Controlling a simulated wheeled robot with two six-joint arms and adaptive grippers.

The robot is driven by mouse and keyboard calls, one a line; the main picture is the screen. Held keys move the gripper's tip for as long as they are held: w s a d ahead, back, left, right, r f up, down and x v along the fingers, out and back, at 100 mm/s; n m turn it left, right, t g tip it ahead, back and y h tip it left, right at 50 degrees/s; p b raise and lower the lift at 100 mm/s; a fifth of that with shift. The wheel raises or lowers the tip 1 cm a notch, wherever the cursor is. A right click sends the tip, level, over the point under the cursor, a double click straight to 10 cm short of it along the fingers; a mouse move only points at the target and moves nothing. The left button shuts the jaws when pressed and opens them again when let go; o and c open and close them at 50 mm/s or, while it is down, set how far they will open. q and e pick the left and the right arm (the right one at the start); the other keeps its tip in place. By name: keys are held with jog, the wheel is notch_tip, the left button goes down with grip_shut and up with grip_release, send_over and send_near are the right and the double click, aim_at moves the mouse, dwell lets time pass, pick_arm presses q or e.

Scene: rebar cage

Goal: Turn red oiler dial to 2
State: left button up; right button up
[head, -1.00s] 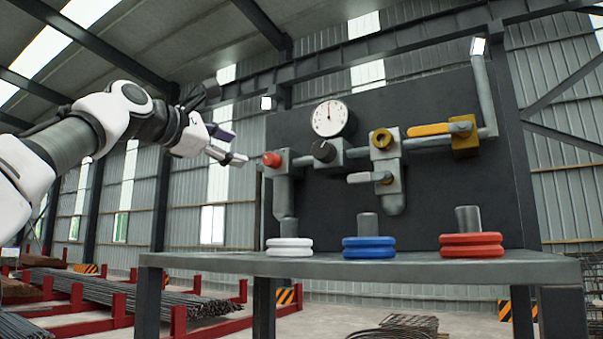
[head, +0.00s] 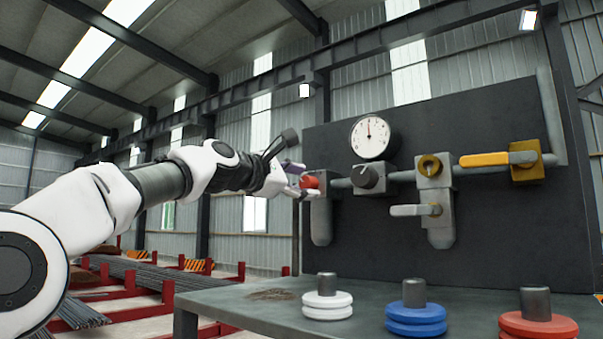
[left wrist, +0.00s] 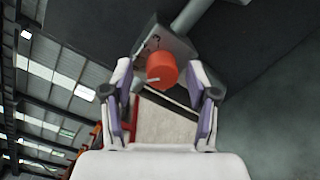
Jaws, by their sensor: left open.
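The red oiler dial (head: 310,182) sticks out from the left end of the pipe assembly on the dark panel. In the left wrist view the dial (left wrist: 162,70) has a pale pointer mark on its lower left, and dark marks show on the grey body (left wrist: 165,42) behind it. The marks are too small to read. My left gripper (head: 301,181) is open, with its fingertips at the dial. In the left wrist view its two fingers (left wrist: 160,88) stand to the left and right of the dial, with gaps showing. My right gripper is out of view.
To the right of the dial are a black knob (head: 369,177), a gauge (head: 370,137), a yellow ring knob (head: 430,166), a white lever (head: 410,210) and a yellow lever (head: 484,159). White (head: 327,305), blue (head: 415,318) and red (head: 538,327) weight discs stand on the table (head: 230,300) below.

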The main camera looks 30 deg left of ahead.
pick_arm(q)
jog(key=shift+s, duration=0.15)
jog(key=shift+w+d, duration=0.1)
jog(key=shift+w, duration=0.1)
grip_shut()
jog(key=shift+m, duration=0.3)
jog(key=shift+r+m, duration=0.1)
jog(key=shift+m, duration=0.8)
jog(key=m, duration=0.3)
jog(key=shift+p, duration=0.35)
jog(key=m, duration=0.5)
jog(key=shift+m+g+y, duration=0.3)
jog(key=shift+m, duration=0.1)
jog(key=shift+r, duration=0.1)
